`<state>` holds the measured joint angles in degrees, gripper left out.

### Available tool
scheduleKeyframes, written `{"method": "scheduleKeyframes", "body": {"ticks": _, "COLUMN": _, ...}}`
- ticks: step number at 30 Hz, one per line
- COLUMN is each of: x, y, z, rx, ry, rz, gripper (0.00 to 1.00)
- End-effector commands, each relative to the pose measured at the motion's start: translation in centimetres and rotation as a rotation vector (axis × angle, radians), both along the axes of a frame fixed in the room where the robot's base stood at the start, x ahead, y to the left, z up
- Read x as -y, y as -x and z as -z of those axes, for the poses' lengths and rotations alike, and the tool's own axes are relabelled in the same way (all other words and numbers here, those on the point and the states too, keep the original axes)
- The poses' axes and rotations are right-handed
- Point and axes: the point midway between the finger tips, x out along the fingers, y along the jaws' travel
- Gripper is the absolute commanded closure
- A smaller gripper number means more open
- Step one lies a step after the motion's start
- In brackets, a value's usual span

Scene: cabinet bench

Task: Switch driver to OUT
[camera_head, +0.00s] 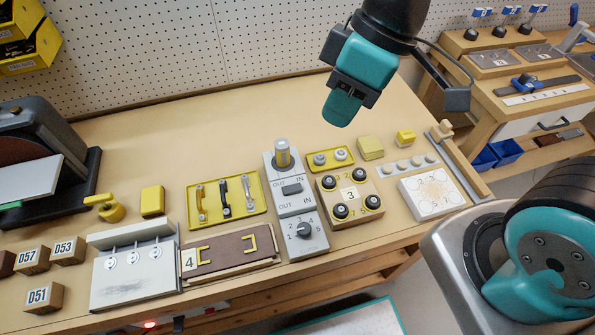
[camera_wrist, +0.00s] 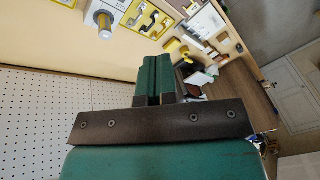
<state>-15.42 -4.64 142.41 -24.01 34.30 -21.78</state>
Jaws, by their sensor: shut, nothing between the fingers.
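A grey panel (camera_head: 308,240) stands on the bench with OUT on the left and IN on the right, printed in two rows. At its top is an upright cylinder (camera_head: 283,153) with a yellow body and grey cap. A dark grey switch block (camera_head: 291,189) sits between the label rows, and which side it is set to is unclear. A numbered dial (camera_head: 304,229) is at the bottom. No part is labelled driver. My gripper (camera_head: 342,108) is shut and empty, above and right of the panel. In the wrist view its fingers (camera_wrist: 158,80) are together, and the cylinder (camera_wrist: 104,25) is at upper left.
Left of the panel is a yellow tray (camera_head: 226,213) with several handles, with a brown board (camera_head: 232,257) in front. To the right are a box with several knobs (camera_head: 350,195) and a white panel (camera_head: 432,193). The back of the bench is clear.

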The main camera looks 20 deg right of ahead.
Motion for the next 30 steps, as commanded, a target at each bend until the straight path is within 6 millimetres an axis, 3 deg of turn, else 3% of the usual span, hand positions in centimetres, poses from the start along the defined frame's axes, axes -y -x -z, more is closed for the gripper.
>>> {"method": "scheduleKeyframes", "body": {"ticks": 1, "x": -0.1, "y": -1.4, "z": 2.4, "rx": 0.015, "ry": 0.008, "rz": -0.072, "gripper": 1.0}}
{"method": "scheduleKeyframes", "body": {"ticks": 6, "x": -0.2, "y": -5.4, "z": 8.1, "rx": 0.109, "ry": 0.029, "rz": -0.333, "gripper": 1.0}}
{"method": "scheduleKeyframes", "body": {"ticks": 12, "x": 0.0, "y": -8.0, "z": 13.1, "rx": 0.183, "ry": 0.055, "rz": -0.553, "gripper": 1.0}}
{"method": "scheduleKeyframes", "body": {"ticks": 17, "x": 0.1, "y": -8.7, "z": 14.5, "rx": 0.209, "ry": 0.064, "rz": -0.623, "gripper": 1.0}}
{"method": "scheduleKeyframes", "body": {"ticks": 30, "x": 0.0, "y": -8.7, "z": 15.0, "rx": 0.21, "ry": 0.065, "rz": -0.629, "gripper": 1.0}}
